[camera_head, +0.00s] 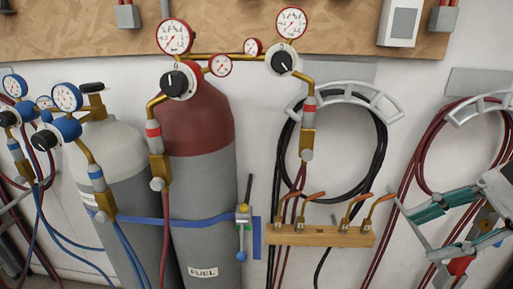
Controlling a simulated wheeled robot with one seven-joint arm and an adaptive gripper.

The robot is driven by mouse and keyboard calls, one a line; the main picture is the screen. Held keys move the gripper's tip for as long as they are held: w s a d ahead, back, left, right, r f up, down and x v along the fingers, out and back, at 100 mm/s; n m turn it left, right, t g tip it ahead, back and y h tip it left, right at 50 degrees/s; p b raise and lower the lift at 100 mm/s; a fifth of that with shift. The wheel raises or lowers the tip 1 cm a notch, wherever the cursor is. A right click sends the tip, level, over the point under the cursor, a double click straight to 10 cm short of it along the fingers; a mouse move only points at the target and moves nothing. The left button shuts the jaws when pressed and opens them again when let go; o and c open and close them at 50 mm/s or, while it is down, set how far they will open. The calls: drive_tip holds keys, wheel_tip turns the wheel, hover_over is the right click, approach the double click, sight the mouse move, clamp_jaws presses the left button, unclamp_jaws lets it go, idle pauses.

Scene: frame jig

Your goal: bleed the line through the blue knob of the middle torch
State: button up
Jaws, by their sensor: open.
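My gripper (421,235) is at the right edge, its two teal-padded fingers apart and pointing left, with nothing seen between the tips. A wooden rack (290,236) left of it holds several torch-like pieces with bent copper tips (357,205). No blue knob shows on them, and I cannot tell which is the middle torch. A red part (459,266) and a brass part (486,221) show by my gripper, partly hidden; I cannot tell what they belong to. A small fitting with a blue ball end (241,257) hangs beside the dark red-topped cylinder.
A grey cylinder marked FUEL (200,215) and a white-topped cylinder (112,155) stand at left behind a blue strap (160,221). Gauges and regulators (180,80) sit above them. Coiled hoses hang on wall brackets (352,96).

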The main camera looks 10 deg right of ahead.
drive_tip(key=d+f+m+t+b, duration=0.3)
drive_tip(key=d+m+t, duration=0.1)
drive_tip(key=d, duration=0.2)
drive_tip(key=m+t+h+b, duration=0.5)
drive_tip(key=m+t+b, duration=0.3)
drive_tip(key=m+t, duration=0.3)
approach(501, 242)
drive_tip(key=w+g+b, duration=0.1)
drive_tip(key=w+b, duration=0.3)
drive_tip(key=w, duration=0.4)
drive_tip(key=shift+w+a+r+m, duration=0.3)
drive_tip(key=shift+a+r, duration=0.1)
drive_tip(key=shift+r, duration=0.1)
drive_tip(key=shift+c, duration=0.6)
clamp_jaws()
